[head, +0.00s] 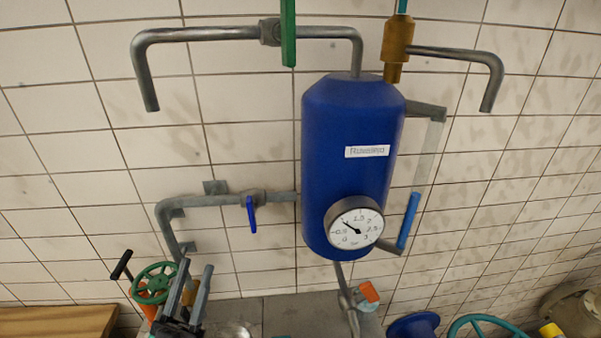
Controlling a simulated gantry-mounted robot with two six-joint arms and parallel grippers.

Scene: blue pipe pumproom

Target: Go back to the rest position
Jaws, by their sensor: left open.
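My left gripper (196,267) is at the lower left of the head view, with its two grey fingers pointing up. The fingers are apart and I see nothing held between them. It is in front of a green handwheel (153,283) and partly covers what is behind it. My right gripper is not in view.
A blue tank (347,125) with a round pressure gauge (354,223) is on the tiled wall. Grey pipes with a green lever (288,35) and a blue lever (251,214) run beside it. A wooden surface (55,321) is at lower left; a teal handwheel (485,322) is at lower right.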

